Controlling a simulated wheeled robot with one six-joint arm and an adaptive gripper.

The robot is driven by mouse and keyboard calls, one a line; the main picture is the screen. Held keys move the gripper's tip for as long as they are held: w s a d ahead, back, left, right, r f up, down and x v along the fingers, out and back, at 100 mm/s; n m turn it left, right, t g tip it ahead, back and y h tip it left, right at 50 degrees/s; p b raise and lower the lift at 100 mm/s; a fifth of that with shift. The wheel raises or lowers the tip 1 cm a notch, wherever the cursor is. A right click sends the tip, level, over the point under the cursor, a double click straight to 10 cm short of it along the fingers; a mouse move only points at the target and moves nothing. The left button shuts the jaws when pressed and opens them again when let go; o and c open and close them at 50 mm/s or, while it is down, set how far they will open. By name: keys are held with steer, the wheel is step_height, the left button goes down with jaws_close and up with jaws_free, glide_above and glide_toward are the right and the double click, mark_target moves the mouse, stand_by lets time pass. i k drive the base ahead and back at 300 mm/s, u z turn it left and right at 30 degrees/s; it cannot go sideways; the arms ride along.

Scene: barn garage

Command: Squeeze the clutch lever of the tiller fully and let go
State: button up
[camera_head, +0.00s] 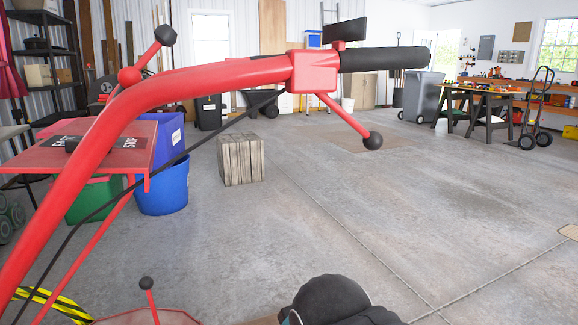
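The tiller's red handlebar (190,76) curves up from the lower left and ends at right in a black grip (385,59). A red bracket (314,72) sits at the inner end of the grip. A thin red lever (343,115) with a black ball knob (373,141) slants down and right from the bracket, apart from the grip. It looks like the clutch lever. A black cable (225,128) runs from the bracket down the bar. A dark rounded part (338,300) at the bottom edge seems to be my arm. My gripper's fingers do not show.
A second red rod with a black knob (165,35) stands at upper left. A short knobbed lever (147,284) rises at the bottom left. A red panel (85,150) lies behind the bar. A wooden block (241,160) stands beyond.

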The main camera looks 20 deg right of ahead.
mark_target(372, 140)
steer(key=z, duration=0.05)
steer(key=k, duration=0.5)
steer(key=z, duration=2.2)
steer(key=k, duration=1.3)
steer(key=u, duration=1.5)
